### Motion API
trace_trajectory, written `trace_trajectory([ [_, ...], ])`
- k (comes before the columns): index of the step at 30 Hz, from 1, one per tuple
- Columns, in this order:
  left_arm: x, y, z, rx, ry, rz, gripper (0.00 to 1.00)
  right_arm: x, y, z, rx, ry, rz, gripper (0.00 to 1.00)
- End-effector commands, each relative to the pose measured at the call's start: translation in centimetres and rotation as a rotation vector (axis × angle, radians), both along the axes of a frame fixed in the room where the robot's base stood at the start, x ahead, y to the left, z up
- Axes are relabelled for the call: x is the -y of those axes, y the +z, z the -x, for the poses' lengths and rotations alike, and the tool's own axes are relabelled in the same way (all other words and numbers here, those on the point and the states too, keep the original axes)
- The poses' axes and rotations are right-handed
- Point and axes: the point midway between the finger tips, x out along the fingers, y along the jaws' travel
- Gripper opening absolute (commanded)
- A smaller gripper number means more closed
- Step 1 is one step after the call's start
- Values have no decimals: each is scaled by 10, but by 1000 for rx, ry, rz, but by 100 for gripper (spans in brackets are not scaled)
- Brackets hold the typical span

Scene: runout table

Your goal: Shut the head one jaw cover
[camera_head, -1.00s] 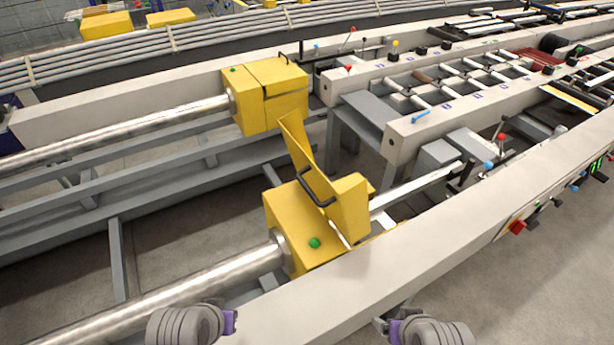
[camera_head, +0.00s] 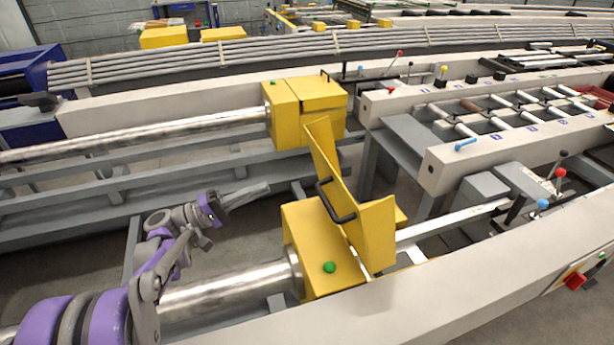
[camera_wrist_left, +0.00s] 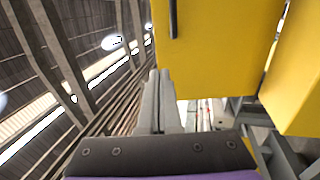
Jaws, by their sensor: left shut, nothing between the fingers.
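The near yellow head (camera_head: 312,237) has a green button on top. Its yellow jaw cover (camera_head: 371,237) stands open, tilted up, with a black handle (camera_head: 337,203) on its panel. The far yellow head (camera_head: 285,112) has its cover down. My left gripper (camera_head: 264,188) is shut and empty, left of the near head and apart from the raised cover. In the left wrist view its shut fingers (camera_wrist_left: 158,78) point toward yellow panels (camera_wrist_left: 215,45), which fill the upper right; a dark bar shows on one. My right gripper is out of view.
A steel bar (camera_head: 225,285) runs into the near head under my left arm. A pale beam (camera_head: 420,305) crosses the front. A control box with a red button (camera_head: 574,281) is at right. Open floor and grey rails lie between the two bars.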

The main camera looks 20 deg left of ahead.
Motion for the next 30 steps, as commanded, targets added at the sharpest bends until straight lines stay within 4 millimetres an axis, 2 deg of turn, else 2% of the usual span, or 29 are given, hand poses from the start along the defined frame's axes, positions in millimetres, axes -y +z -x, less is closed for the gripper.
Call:
trace_trajectory([
  [5,19,7,-12,1,-4,3,0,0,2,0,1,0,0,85],
  [18,91,28,-60,0,-3,2,0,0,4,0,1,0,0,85],
  [24,108,33,-73,0,0,1,0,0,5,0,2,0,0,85],
  [30,111,34,-75,-1,0,1,0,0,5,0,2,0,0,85],
])
